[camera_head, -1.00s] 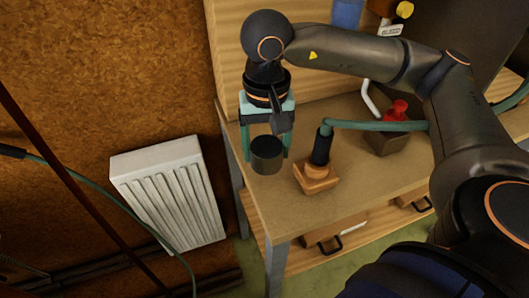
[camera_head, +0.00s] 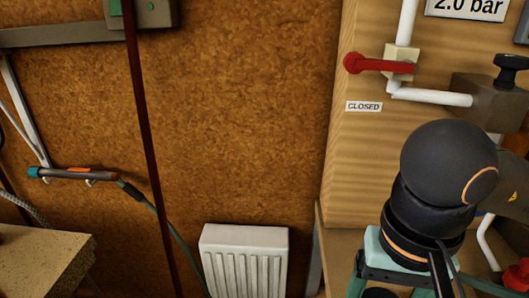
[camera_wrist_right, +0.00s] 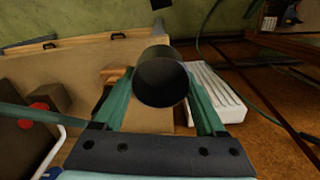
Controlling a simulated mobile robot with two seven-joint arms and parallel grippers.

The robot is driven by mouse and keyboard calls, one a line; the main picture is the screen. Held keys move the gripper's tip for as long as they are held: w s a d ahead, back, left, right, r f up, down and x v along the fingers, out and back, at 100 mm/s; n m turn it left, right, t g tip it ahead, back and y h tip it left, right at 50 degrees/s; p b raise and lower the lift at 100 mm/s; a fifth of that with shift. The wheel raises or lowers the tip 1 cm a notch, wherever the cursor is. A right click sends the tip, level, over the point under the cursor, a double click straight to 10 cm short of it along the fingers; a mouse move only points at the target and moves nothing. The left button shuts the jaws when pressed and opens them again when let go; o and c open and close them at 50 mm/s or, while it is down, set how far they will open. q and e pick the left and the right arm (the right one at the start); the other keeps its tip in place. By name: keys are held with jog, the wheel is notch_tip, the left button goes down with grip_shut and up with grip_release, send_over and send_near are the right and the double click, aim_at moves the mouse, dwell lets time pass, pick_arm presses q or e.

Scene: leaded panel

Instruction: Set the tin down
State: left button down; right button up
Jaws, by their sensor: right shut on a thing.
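The tin (camera_wrist_right: 163,82) is a dark, round, open-mouthed can. In the right wrist view it sits between the two teal fingers of my right gripper (camera_wrist_right: 160,92), which is shut on it. In the head view my right gripper (camera_head: 398,285) is at the lower right, cut off by the bottom edge. Only a dark sliver, probably the tin's rim, shows between its fingers there. The wooden bench (camera_wrist_right: 95,70) lies beyond the tin; I cannot tell whether they touch. My left gripper is not in view.
A white radiator (camera_head: 245,262) stands against the brown wall beside the bench. A red-handled valve (camera_head: 382,66) and white pipes are on the wooden panel. A red knob (camera_wrist_right: 40,115) on a dark block is at left in the wrist view. Another worktop (camera_head: 40,262) is at lower left.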

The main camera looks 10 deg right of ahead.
jog(key=w+d+f+n+p, duration=0.1)
jog(key=w+f+n+p, duration=0.3)
jog(key=w, duration=0.7)
notch_tip(320, 180, down, 2)
jog(key=shift+w+d+f+n+p, duration=0.2)
jog(key=shift+w+d+n+p, duration=0.2)
jog(key=shift+p, duration=0.7)
